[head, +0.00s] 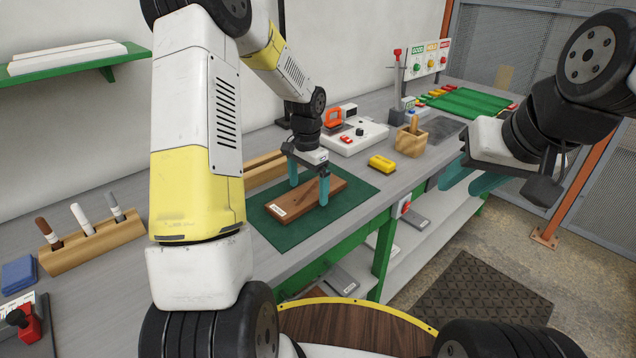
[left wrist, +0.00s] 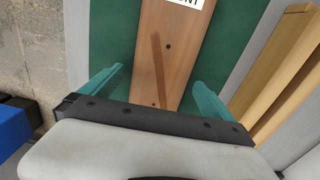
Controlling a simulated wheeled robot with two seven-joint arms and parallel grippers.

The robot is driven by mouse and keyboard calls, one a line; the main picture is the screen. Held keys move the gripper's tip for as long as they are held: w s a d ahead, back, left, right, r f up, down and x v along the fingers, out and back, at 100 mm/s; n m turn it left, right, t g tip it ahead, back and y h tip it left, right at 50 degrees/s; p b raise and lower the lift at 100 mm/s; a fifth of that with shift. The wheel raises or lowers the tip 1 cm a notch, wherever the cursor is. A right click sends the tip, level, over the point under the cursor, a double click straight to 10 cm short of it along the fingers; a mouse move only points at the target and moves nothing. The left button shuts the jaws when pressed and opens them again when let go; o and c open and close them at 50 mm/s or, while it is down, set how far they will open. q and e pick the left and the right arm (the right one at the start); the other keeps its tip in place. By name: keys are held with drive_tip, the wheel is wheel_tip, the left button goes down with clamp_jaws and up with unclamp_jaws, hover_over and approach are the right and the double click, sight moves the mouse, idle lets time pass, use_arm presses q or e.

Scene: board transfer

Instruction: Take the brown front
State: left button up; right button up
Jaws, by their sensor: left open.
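The brown front (head: 312,198) is a flat brown wooden board with a white label, lying on a dark green mat (head: 345,213). In the left wrist view the brown front (left wrist: 168,55) shows small dark holes and part of its label at the top edge. My left gripper (head: 309,195) is open with its teal fingers on either side of the board; whether they touch it I cannot tell. In the left wrist view, green mat shows between the board and each finger. My right gripper (head: 458,188) is at the right, raised away from the bench, open and empty.
A wooden rail (head: 264,168) lies behind the mat. A yellow block (head: 382,164), a wooden holder (head: 412,141) and a white device (head: 352,138) stand further along the bench. A tool rack (head: 92,243) is at the left. A round wood-topped surface (head: 350,330) is in front.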

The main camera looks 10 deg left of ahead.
use_arm(q)
drive_tip(key=shift+f, duration=0.4)
drive_tip(key=shift+c, duration=0.2)
drive_tip(key=c, duration=1.6)
drive_tip(key=shift+c, duration=0.2)
drive_tip(key=shift+r, duration=0.15)
